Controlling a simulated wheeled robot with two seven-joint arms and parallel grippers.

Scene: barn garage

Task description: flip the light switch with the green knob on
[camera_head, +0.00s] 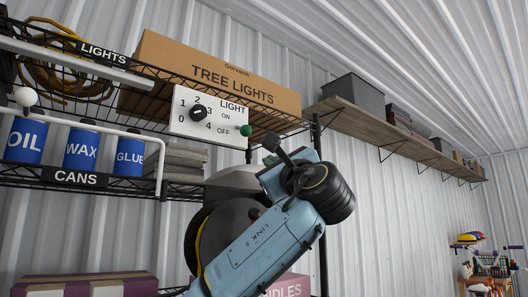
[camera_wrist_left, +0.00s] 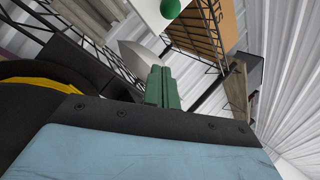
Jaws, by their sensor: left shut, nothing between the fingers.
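The white light panel (camera_head: 181,124) hangs on the front of the wire shelf, with a black dial (camera_head: 198,113) and the words LIGHT, ON and OFF. The round green knob (camera_head: 247,131) is at its lower right, beside OFF. The knob also shows at the top of the left wrist view (camera_wrist_left: 170,9). My left gripper (camera_head: 271,142) is just right of and slightly below the knob in the head view, with a small gap in the picture. In the wrist view its green fingers (camera_wrist_left: 163,88) are together and empty, below the knob. My right gripper is not in view.
A TREE LIGHTS box (camera_head: 225,77) sits on the upper shelf behind the panel. OIL, WAX and GLUE cans (camera_head: 82,145) stand below left, near a white bar with a white ball (camera_head: 26,97). A wooden shelf (camera_head: 360,120) runs along the right wall. Open space lies below it.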

